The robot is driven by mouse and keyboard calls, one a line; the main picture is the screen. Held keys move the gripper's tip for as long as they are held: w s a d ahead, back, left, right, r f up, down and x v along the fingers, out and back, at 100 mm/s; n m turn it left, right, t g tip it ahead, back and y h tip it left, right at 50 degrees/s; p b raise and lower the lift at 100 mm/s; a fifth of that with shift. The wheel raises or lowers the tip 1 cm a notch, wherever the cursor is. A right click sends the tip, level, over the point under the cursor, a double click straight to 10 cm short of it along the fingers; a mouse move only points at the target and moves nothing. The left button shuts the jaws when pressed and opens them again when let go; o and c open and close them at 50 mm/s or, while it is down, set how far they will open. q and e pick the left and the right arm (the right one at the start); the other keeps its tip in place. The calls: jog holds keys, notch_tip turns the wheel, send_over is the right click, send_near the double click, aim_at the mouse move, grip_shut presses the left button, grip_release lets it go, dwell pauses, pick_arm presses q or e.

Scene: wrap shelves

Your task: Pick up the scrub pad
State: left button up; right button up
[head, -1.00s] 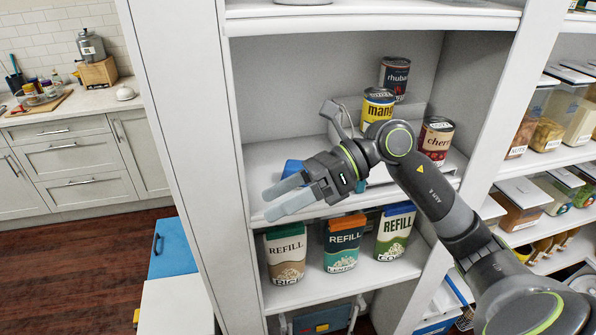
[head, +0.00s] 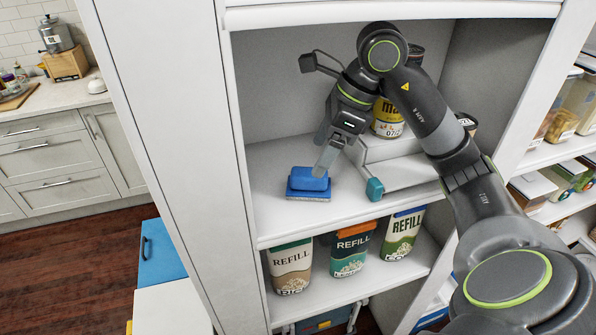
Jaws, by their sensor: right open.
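The scrub pad (head: 309,182) is blue, with a raised grip on a flat base, and lies on the middle shelf (head: 330,215) near its left side. My right gripper (head: 348,180) is open and empty, reaching into the shelf just right of the pad. One finger is close to the pad's right end, and the other, with a teal tip, is further right. I cannot tell whether the near finger touches the pad. My left gripper does not show.
A white stepped riser (head: 400,172) stands right of the pad, with a yellow can (head: 388,120) on it and other cans mostly hidden by my arm. Refill packs (head: 352,250) stand on the shelf below. The shelf left of the pad is clear.

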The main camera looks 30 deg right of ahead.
aim_at(310, 177)
jog(key=shift+a+f, duration=0.1)
jog(key=shift+f, duration=0.25)
jog(key=shift+s+a+f+p, duration=0.15)
jog(key=shift+a+f+p, duration=0.15)
jog(key=shift+f, duration=0.15)
jog(key=shift+s+a+f+p, duration=0.15)
jog(key=shift+f+p, duration=0.1)
jog(key=shift+f, duration=0.15)
jog(key=p+x, duration=0.1)
jog(key=x, duration=0.2)
jog(key=shift+a+p, duration=0.1)
jog(key=shift+p, duration=0.2)
jog(key=shift+w+a+f, duration=0.1)
jog(key=shift+w+f, duration=0.05)
jog(key=shift+f, duration=0.5)
jog(key=c, duration=1.1)
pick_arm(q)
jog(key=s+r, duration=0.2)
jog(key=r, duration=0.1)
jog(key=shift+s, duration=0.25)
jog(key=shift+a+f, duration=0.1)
pick_arm(e)
jog(key=shift+r, duration=0.1)
